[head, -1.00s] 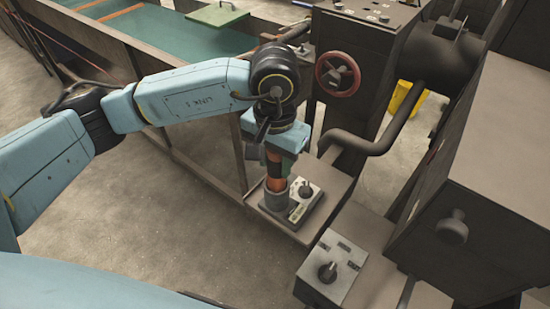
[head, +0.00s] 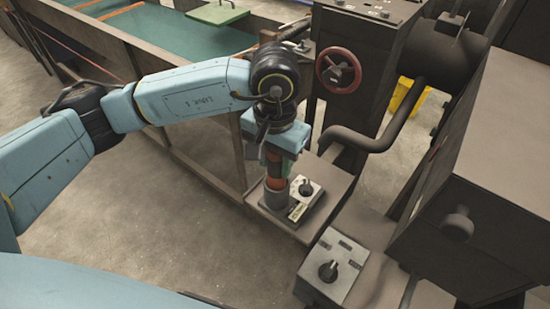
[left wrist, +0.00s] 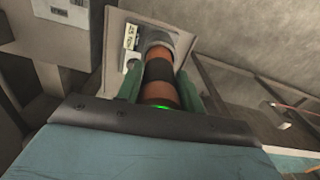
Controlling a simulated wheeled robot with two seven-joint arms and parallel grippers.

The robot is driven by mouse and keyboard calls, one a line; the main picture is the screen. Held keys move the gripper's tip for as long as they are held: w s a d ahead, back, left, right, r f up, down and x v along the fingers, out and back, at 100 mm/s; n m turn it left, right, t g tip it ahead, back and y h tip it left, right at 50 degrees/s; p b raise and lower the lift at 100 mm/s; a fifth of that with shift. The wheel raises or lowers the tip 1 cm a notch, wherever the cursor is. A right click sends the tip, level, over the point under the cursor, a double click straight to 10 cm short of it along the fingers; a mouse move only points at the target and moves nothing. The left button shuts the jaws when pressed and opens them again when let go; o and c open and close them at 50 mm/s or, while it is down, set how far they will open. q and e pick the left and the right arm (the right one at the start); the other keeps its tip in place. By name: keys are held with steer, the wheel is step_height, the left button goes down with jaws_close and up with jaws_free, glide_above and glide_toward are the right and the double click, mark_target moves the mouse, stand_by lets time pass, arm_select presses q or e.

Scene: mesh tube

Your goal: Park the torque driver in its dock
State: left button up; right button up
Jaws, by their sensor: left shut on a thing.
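The torque driver (left wrist: 158,71) is an orange cylinder with a black band and a green glowing ring at its near end. My left gripper (left wrist: 159,92) is shut on it, with a green finger on each side. In the head view the driver (head: 276,170) stands about upright under my left wrist, partly hidden by the gripper (head: 279,162). Its lower end meets the grey round cup of the dock (head: 277,197) and appears to be inside it; the depth is hidden. The dock cup also shows in the left wrist view (left wrist: 160,37). My right gripper is not in view.
The dock's plate carries a black knob (head: 305,188) close beside the cup. A control box (head: 330,268) with a knob stands at the front right. A red handwheel (head: 338,70) and a bent dark pipe (head: 385,140) are behind. Open floor lies to the left.

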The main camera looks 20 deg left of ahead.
arm_select(q)
steer(key=shift+f, duration=0.15)
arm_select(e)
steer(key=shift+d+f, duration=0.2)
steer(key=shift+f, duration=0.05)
arm_select(q)
steer(key=o, duration=1.2)
steer(key=shift+c, duration=0.2)
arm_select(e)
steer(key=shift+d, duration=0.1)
arm_select(q)
steer(key=shift+f, duration=0.1)
